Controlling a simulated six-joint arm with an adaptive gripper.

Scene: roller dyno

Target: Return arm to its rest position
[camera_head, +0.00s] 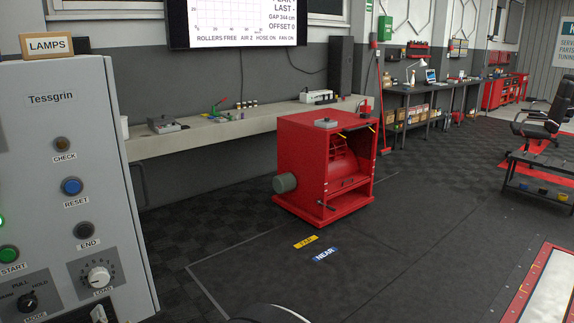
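My gripper is not in this view, so I cannot see its pose or whether it holds anything. A dark rounded shape with a pale edge (268,313) shows at the bottom edge; I cannot tell what it is. The grey Tessgrin control panel (100,130) stands close at the left. It has a blue RESET button (72,186), a dark END button (84,230), a green START button (9,254), a MODE knob (27,302) and a LOAD dial (99,276).
A grey wall bench (200,137) carries small tools. A screen (240,20) hangs above. A black chair (545,120) is at the right. The front floor is mostly clear.

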